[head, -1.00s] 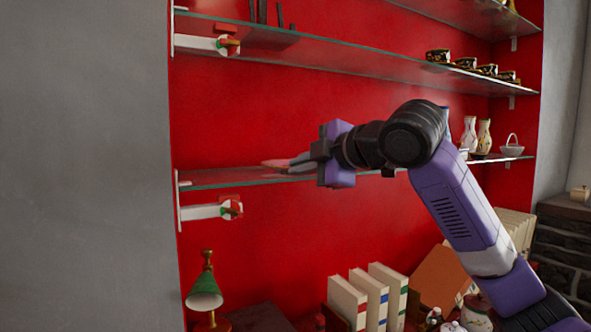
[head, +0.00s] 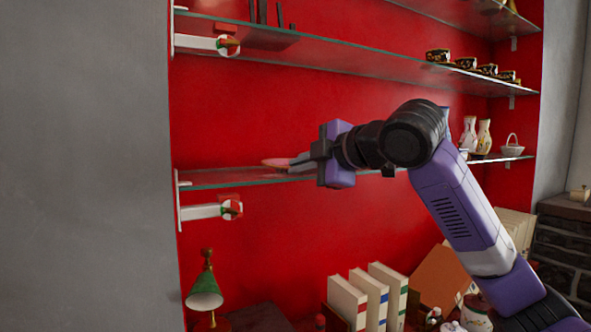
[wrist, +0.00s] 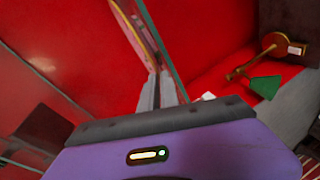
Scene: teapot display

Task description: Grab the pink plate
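The pink plate (head: 275,163) shows nearly edge-on at the left part of the middle glass shelf (head: 225,180). It also shows as a thin slanted strip in the wrist view (wrist: 138,32). My gripper (head: 297,162) reaches in from the right, level with the plate. In the wrist view its two grey fingers (wrist: 160,80) are close together at the plate's near edge and look closed on it. Part of the plate is hidden by the fingers. I cannot tell whether the plate is touching the shelf or just above it.
Above is another glass shelf (head: 320,50) with gold-and-black cups (head: 465,63). White vases (head: 484,136) and a small basket (head: 512,146) stand right on the middle shelf. Below are books (head: 365,298) and a green lamp (head: 205,290). A grey wall (head: 80,160) is at left.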

